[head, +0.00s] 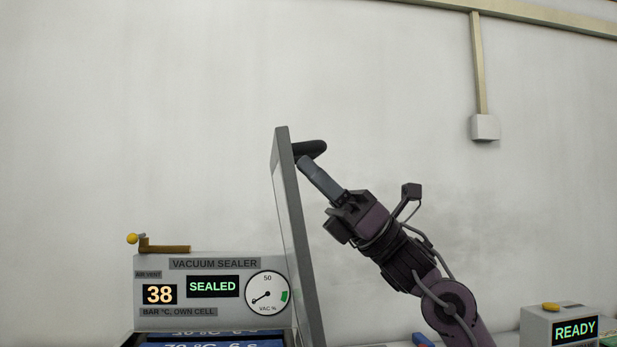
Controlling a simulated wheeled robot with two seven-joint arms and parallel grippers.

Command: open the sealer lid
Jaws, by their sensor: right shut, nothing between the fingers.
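The vacuum sealer (212,293) stands at the lower left, with a front panel reading SEALED, a 38 readout and a round gauge. Its grey lid (288,220) stands raised and nearly upright, seen almost edge-on. A dark handle (311,149) sticks out to the right near the lid's top. My right gripper (304,164) is shut and empty, its fingertips just below the handle and close to the lid's right face. I cannot tell whether they touch. My left gripper is not in view.
A yellow-knobbed lever (133,239) sits on top of the sealer. A grey box (560,327) reading READY stands at the lower right. A small blue thing (422,340) lies near my right arm. The wall behind has a conduit and junction box (485,127). The space above is clear.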

